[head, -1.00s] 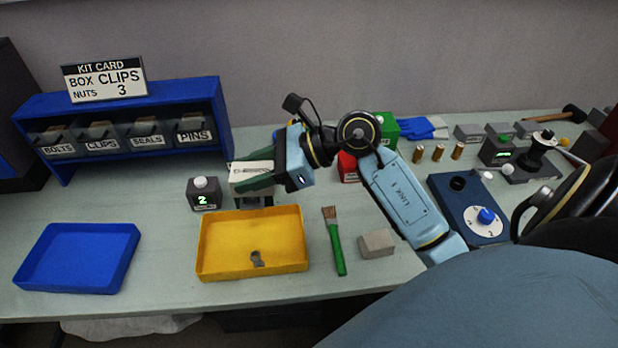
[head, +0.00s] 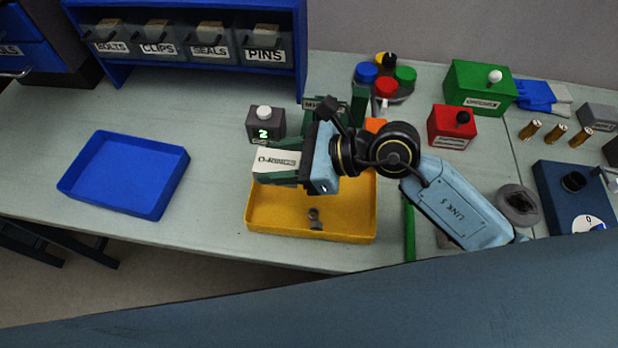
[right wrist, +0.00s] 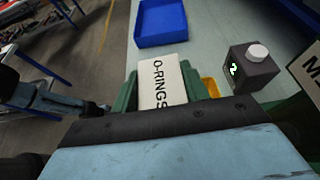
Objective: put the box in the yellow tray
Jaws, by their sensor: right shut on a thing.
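My right gripper (head: 292,161) is shut on a box with a white O-RINGS label (head: 277,161). It holds the box over the back left part of the yellow tray (head: 310,229), apparently above it. The label also shows in the right wrist view (right wrist: 162,82), between the green fingers. My gripper and forearm hide the back of the tray. My left gripper is not in view.
A dark block reading 2 (head: 266,122) stands close behind the held box. A blue tray (head: 125,175) lies to the left. Labelled bins (head: 210,40) stand at the back. A red box (head: 452,127) and a green box (head: 480,86) stand to the right.

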